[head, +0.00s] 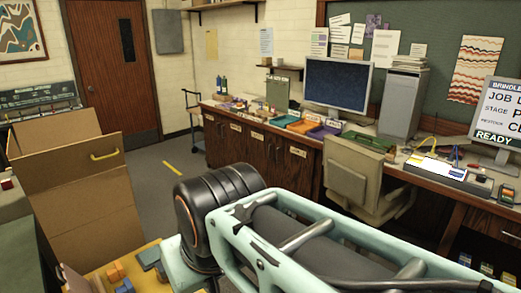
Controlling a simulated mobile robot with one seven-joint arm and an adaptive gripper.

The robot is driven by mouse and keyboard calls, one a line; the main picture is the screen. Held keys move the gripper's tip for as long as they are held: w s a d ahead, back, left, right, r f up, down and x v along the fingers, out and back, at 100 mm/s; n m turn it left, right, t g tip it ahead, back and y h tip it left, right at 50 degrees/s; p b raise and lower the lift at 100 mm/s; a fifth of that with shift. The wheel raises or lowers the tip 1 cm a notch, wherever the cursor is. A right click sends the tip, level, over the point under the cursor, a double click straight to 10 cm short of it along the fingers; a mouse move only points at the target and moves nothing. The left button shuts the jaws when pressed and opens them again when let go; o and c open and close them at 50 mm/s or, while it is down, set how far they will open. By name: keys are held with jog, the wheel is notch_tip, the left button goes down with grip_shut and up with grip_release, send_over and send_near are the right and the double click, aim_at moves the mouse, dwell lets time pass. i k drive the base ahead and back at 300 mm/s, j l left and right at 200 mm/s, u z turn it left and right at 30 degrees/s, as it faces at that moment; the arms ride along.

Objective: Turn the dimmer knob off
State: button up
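I cannot make out a dimmer knob in the head view. A plain grey panel (168,31) hangs on the pale brick wall right of the door, and no knob can be told on it. A low box with a bright white top (436,168) sits on the right end of the long counter, with small details too fine to tell. My arm's dark joint and pale teal link cross the bottom middle and right. My gripper is not in view.
A wooden counter (226,147) runs along the back wall, with coloured trays, a monitor (338,84) and a grey tower (400,104). A beige chair (362,180) stands before it. A large cardboard box (85,205) is at left. Grey floor is open toward the brown door (108,55).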

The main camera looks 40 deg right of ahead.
aim_at(482, 178)
jog(key=z, duration=2.6)
jog(key=i+l, duration=0.15)
jog(key=i, duration=0.75)
jog(key=i+l, duration=0.15)
jog(key=i, duration=0.8)
jog(key=i+l+z, duration=0.1)
jog(key=i, duration=0.8)
jog(key=i+l+u, duration=0.15)
jog(key=l, duration=0.2)
jog(key=l+u, duration=0.1)
jog(key=l, duration=0.25)
jog(key=i+j+z, duration=0.2)
jog(key=i+j, duration=0.15)
jog(key=j, duration=0.1)
